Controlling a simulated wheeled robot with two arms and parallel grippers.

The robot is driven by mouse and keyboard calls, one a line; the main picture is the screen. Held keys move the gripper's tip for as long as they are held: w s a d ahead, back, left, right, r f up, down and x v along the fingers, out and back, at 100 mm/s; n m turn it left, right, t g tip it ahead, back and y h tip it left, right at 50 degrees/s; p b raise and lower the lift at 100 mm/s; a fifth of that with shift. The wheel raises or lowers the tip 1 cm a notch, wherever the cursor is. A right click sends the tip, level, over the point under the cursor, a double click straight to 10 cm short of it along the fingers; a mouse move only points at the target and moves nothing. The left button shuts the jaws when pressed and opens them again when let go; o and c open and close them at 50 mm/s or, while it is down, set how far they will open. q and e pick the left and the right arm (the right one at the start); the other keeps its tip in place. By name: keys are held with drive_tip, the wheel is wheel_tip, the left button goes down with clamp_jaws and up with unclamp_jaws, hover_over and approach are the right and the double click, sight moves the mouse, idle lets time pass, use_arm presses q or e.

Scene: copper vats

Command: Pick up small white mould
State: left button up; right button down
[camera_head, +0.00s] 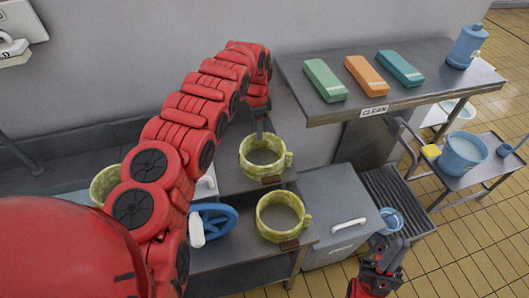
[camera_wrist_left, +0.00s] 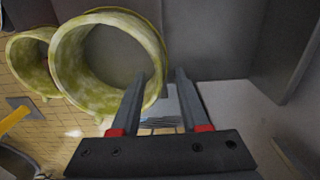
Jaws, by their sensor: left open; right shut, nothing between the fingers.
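No plain white mould shows; there are pale yellow-green mottled ring-shaped moulds with handles. The back mould (camera_head: 252,172) stands on the dark grey shelf, and a front mould (camera_head: 268,234) stands nearer. Another (camera_head: 99,188) is partly hidden behind my left arm. My left gripper (camera_head: 261,134) points down at the far rim of the back mould. In the left wrist view, my open fingers (camera_wrist_left: 160,76) are at the rim of the nearer mould (camera_wrist_left: 66,52), with nothing visibly gripped; contact is unclear. A second mould (camera_wrist_left: 18,70) is beyond it. My right gripper (camera_head: 388,246) is shut and empty, low at right.
A steel shelf (camera_head: 440,92) marked CLEAN holds green (camera_head: 324,80), orange (camera_head: 366,76) and teal (camera_head: 400,68) blocks. A grey lidded bin (camera_head: 335,205) stands right of the moulds. A blue wheel (camera_head: 222,217) and white bottle (camera_head: 196,232) are beside my left arm.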

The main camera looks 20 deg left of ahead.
sight(259, 148)
use_arm(q)
drive_tip(key=shift+d+f+p, duration=0.1)
drive_tip(key=shift+f+p, duration=0.25)
drive_tip(key=shift+p, duration=0.1)
wheel_tip(259, 148, down, 4)
drive_tip(key=shift+d+r+p, duration=0.1)
drive_tip(key=shift+d+p, duration=0.05)
drive_tip(key=shift+p, duration=0.6)
drive_tip(key=shift+f, duration=0.45)
drive_tip(key=shift+c, duration=0.3)
clamp_jaws()
